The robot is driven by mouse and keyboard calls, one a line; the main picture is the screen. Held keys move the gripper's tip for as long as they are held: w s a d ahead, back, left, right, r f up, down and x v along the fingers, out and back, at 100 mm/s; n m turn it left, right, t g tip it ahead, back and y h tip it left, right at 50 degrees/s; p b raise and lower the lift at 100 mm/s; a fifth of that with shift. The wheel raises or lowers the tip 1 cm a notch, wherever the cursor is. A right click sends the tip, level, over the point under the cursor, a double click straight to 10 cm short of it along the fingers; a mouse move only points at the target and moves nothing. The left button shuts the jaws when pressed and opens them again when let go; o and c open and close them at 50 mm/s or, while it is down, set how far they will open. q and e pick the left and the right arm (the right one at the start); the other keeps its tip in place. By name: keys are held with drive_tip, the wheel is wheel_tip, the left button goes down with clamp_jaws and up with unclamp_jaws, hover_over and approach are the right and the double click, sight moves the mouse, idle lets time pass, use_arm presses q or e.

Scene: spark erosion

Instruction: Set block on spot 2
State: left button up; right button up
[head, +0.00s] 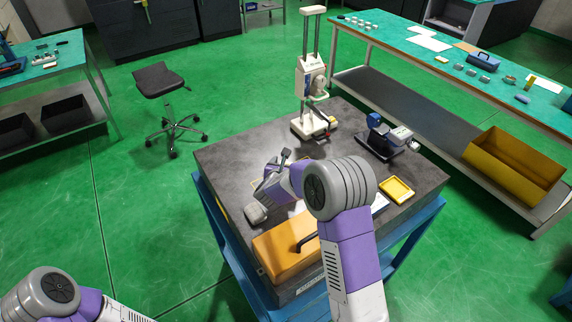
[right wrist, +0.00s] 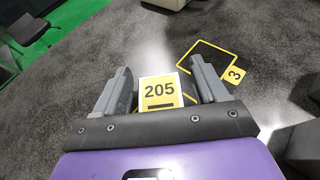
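A white block with a yellow face marked "205" (right wrist: 160,92) shows in the right wrist view, between the fingers of my right gripper (right wrist: 161,66). The fingers are spread, with a visible gap to the block on the right side and a narrow one on the left. I cannot tell how far the block is below the fingertips. A yellow-outlined spot with a "3" tag (right wrist: 234,75) lies just beyond the right finger. No spot marked 2 can be made out. In the head view my right gripper (head: 277,172) is low over the dark table. My left gripper is outside the picture.
The dark table (head: 232,157) carries an orange toolbox (head: 275,255), a grey object (head: 256,214), a yellow tray (head: 396,189), a blue-and-grey device (head: 388,137) and a tall white stand (head: 312,95). The table's left back area is clear. A stool (head: 157,79) stands beyond.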

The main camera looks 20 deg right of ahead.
drive_tip(key=shift+s+a+r+p, duration=0.15)
drive_tip(key=shift+r+p, duration=0.15)
drive_tip(key=shift+p, duration=0.05)
drive_tip(key=v, duration=1.1)
drive_tip(key=shift+s+a, duration=0.2)
drive_tip(key=shift+s, duration=0.05)
